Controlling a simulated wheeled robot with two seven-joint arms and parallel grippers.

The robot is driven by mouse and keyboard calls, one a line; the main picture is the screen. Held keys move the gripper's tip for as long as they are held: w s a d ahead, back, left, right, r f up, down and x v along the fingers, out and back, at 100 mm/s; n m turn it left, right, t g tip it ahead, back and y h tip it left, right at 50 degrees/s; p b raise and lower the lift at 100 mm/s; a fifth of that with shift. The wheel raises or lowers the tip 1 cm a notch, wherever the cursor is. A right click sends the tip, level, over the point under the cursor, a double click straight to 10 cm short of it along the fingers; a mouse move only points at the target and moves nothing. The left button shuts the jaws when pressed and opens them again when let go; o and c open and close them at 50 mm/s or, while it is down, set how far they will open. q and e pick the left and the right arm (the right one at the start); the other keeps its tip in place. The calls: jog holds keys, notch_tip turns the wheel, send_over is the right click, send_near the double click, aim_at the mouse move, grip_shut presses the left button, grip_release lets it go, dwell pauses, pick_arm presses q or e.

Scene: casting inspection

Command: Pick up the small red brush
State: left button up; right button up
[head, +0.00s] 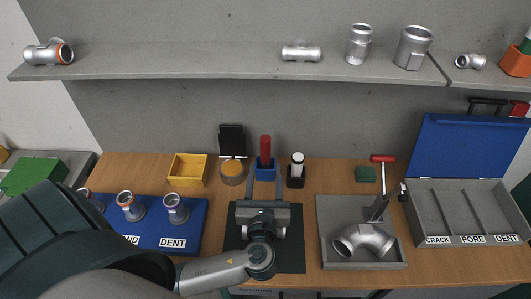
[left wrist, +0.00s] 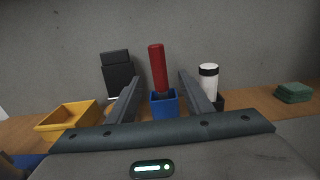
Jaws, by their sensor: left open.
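The small red brush (head: 265,148) stands upright in a blue holder (head: 265,173) at the back of the wooden table; only its red handle shows, and its lower end is hidden in the holder. In the left wrist view the red brush (left wrist: 157,68) rises from the blue holder (left wrist: 165,104) between my finger lines. My left gripper (head: 264,190) is open and empty, in front of the holder and pointing at it. Its two fingers (left wrist: 160,88) are apart, one on each side of the brush, in the left wrist view. My right gripper does not show.
A white bottle with a black cap (head: 297,164) stands close right of the holder. A yellow bin (head: 187,170) and a round amber-topped container (head: 232,172) are to the left. A grey tray (head: 330,258) with a pipe elbow (head: 364,240) lies right. A shelf (head: 200,67) runs above.

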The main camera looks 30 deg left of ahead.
aim_at(266, 153)
pick_arm(q)
jog(key=p+x, duration=0.1)
jog(key=x, duration=0.6)
jog(key=shift+a+r+p, duration=0.1)
jog(key=shift+p, duration=0.25)
jog(key=shift+w+a, duration=0.25)
jog(key=shift+w, duration=0.15)
jog(key=shift+w+a+p, duration=0.3)
jog(key=shift+w+p, duration=0.1)
jog(key=shift+w, duration=0.05)
jog(key=p+x, duration=0.1)
jog(key=x, duration=0.3)
jog(key=shift+a, duration=0.15)
jog(key=c, duration=1.1)
